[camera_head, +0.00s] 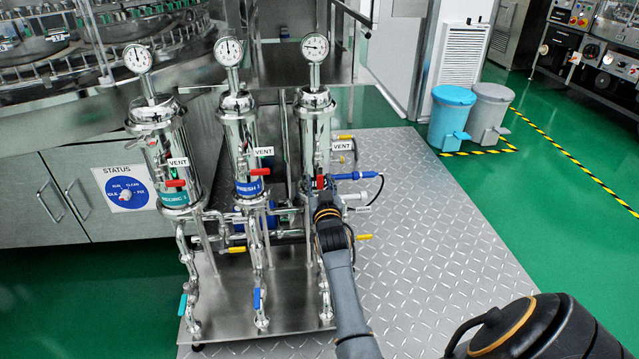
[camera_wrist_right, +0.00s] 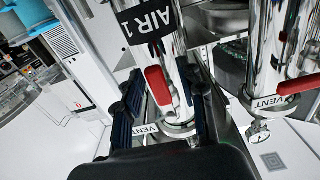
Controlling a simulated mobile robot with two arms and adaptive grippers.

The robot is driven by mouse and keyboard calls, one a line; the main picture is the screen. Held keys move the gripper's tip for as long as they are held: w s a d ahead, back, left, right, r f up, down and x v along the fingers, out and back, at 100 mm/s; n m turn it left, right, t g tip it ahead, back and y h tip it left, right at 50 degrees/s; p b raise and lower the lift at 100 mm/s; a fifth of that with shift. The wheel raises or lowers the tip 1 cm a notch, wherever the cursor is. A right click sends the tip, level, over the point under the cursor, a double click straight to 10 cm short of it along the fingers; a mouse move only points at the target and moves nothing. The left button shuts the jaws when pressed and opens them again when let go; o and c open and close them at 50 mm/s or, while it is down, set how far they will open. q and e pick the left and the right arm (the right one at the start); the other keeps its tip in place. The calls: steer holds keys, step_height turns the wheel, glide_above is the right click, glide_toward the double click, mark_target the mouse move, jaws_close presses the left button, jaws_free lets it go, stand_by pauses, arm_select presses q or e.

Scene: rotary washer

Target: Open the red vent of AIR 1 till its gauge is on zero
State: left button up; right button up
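AIR 1 is the rightmost of three steel housings (camera_head: 316,125) in the head view; its black label (camera_wrist_right: 145,22) reads AIR 1 in the wrist view. Its red vent handle (camera_head: 320,182) shows just beyond my right gripper (camera_head: 323,197). In the wrist view the red handle (camera_wrist_right: 158,86) is between the two dark fingers of my right gripper (camera_wrist_right: 160,100), which are apart with space around the handle. Contact cannot be told. The AIR 1 gauge (camera_head: 315,46) has its needle pointing left, not upright. My left gripper is out of view.
Two similar housings, the middle (camera_head: 240,145) and left (camera_head: 160,150), carry their own red vent handles and gauges. A blue-handled fitting (camera_head: 357,175) and yellow valve handles (camera_head: 363,237) sit close to my right gripper. The metal plate floor (camera_head: 440,240) to the right is clear.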

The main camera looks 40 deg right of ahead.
steer(key=v, duration=0.7)
steer(key=shift+s+a, duration=0.15)
steer(key=shift+s, duration=0.05)
stand_by(0.3)
